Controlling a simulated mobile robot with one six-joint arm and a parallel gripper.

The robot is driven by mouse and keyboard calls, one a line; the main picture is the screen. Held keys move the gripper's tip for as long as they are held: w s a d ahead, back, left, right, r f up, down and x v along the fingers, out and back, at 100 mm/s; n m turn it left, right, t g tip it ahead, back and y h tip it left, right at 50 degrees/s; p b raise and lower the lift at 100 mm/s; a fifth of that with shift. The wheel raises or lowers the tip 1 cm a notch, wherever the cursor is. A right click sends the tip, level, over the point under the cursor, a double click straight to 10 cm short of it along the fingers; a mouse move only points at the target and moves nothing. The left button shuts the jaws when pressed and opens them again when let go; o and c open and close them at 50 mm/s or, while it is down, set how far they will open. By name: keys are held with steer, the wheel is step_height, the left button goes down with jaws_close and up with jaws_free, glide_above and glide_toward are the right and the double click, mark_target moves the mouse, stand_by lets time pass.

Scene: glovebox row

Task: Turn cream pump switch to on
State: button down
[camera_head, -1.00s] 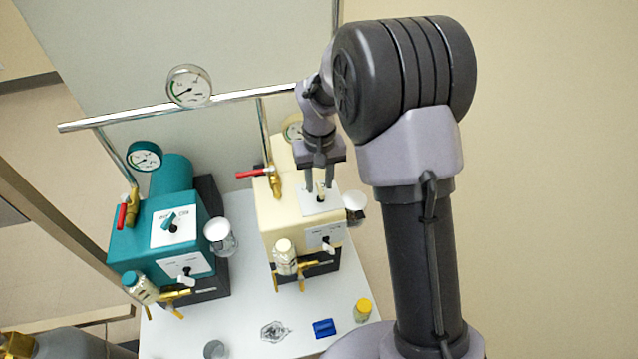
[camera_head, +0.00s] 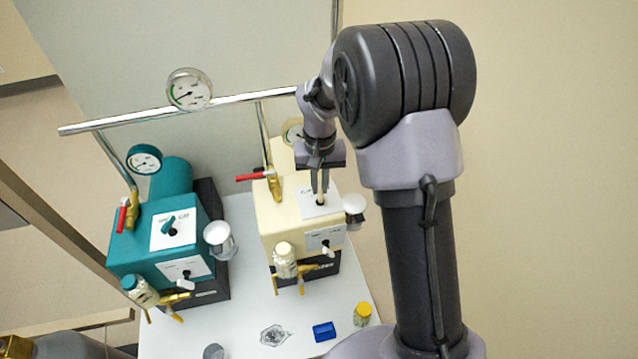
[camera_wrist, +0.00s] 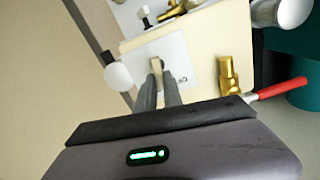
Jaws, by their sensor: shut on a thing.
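The cream pump (camera_head: 287,221) stands on the white table, right of the teal pump. A white label plate (camera_head: 326,209) lies on its top and carries the cream pump's switch, a cream knob (camera_wrist: 157,66) seen in the wrist view. My gripper (camera_head: 320,196) reaches down onto this plate from above. In the wrist view its two fingers (camera_wrist: 159,80) are shut on the knob, one on each side. The fingers hide part of the knob and most of the plate's lettering, so I cannot read the knob's setting.
The teal pump (camera_head: 165,238) stands at left with its own knob (camera_head: 172,225). A red-handled valve (camera_head: 252,177) rises left of my gripper. A metal rail with a gauge (camera_head: 189,89) runs behind. A blue block (camera_head: 323,331) and a yellow-capped jar (camera_head: 362,313) sit on the table's front.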

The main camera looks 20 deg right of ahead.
mark_target(321, 188)
steer(key=shift+d+m, duration=0.2)
steer(key=shift+m, duration=1.9)
steer(key=c, duration=1.5)
jaws_free()
step_height(321, 188, up, 18)
steer(key=p, duration=0.5)
steer(key=shift+f, duration=0.25)
